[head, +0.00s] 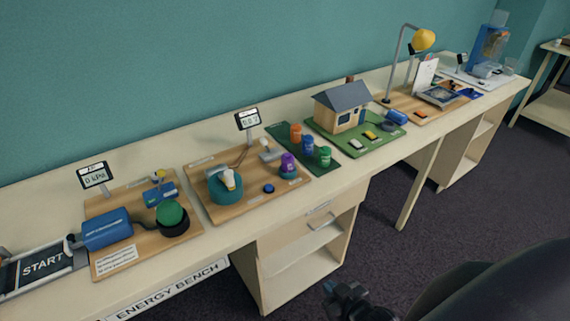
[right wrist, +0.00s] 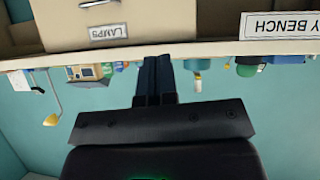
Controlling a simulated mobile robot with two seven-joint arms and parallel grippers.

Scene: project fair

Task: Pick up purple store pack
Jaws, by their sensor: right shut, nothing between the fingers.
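The purple store pack (head: 288,162) is a small upright purple canister. It stands at the right end of a wooden board (head: 232,209) on the bench, next to a small blue button. My right gripper (head: 332,291) is low in front of the bench, well apart from the pack, at the bottom of the head view. In the right wrist view its two dark fingers (right wrist: 156,72) are together with nothing between them. I cannot make out the purple pack in that upside-down view. My left gripper is not in view.
Orange, blue and green canisters (head: 324,156) stand on a dark green mat right behind the pack. A teal round device (head: 226,187) is to its left. A model house (head: 343,106) is further right. The bench front edge and drawer unit (head: 318,220) lie between gripper and pack.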

